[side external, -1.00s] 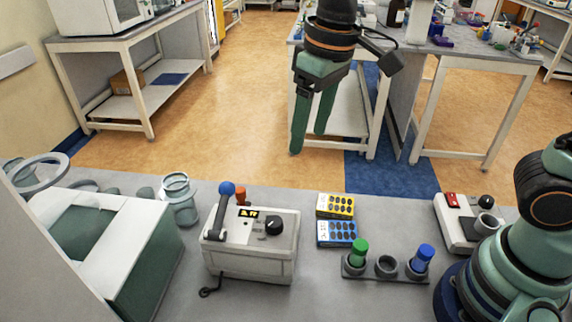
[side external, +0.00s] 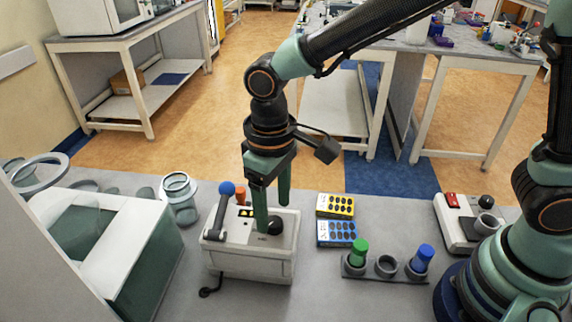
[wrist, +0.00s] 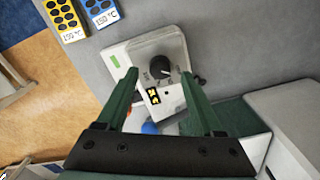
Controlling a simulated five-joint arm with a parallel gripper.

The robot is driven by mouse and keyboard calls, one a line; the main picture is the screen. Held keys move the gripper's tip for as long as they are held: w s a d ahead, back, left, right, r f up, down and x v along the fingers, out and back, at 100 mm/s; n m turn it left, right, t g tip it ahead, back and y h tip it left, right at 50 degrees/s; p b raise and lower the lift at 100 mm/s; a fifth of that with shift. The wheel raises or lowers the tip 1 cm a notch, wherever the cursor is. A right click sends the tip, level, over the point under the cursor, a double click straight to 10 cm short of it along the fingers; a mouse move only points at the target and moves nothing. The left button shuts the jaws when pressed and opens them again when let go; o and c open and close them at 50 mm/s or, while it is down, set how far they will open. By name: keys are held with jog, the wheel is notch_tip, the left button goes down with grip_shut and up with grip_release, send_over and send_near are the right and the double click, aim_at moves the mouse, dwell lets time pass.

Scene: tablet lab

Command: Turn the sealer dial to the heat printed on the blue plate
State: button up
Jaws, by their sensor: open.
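The sealer (side external: 250,262) is a pale box with a blue-knobbed lever (side external: 226,188). Its black dial (side external: 274,227) sits on top at the right, partly behind my gripper. In the wrist view the dial (wrist: 160,67) is between and beyond my fingertips, with small marks around it too small to read surely. My gripper (side external: 273,214) is open above the dial, pointing down; I cannot tell whether a finger touches it. The blue plate (side external: 336,241) lies right of the sealer; in the wrist view its label (wrist: 107,19) looks like 150 °C.
A yellow plate (side external: 335,213) lies behind the blue one. A rack (side external: 385,272) with green- and blue-capped vials stands to the right, with a small device (side external: 456,232) beyond. A white-and-green machine (side external: 125,240) stands left of the sealer.

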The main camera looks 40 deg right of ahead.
aim_at(274, 225)
jog(key=shift+f, duration=1.35)
grip_shut()
jog(key=shift+m, duration=0.5)
jog(key=m, duration=0.2)
jog(key=shift+m, duration=0.4)
jog(key=shift+r+m, duration=0.1)
jog(key=shift+m, duration=2)
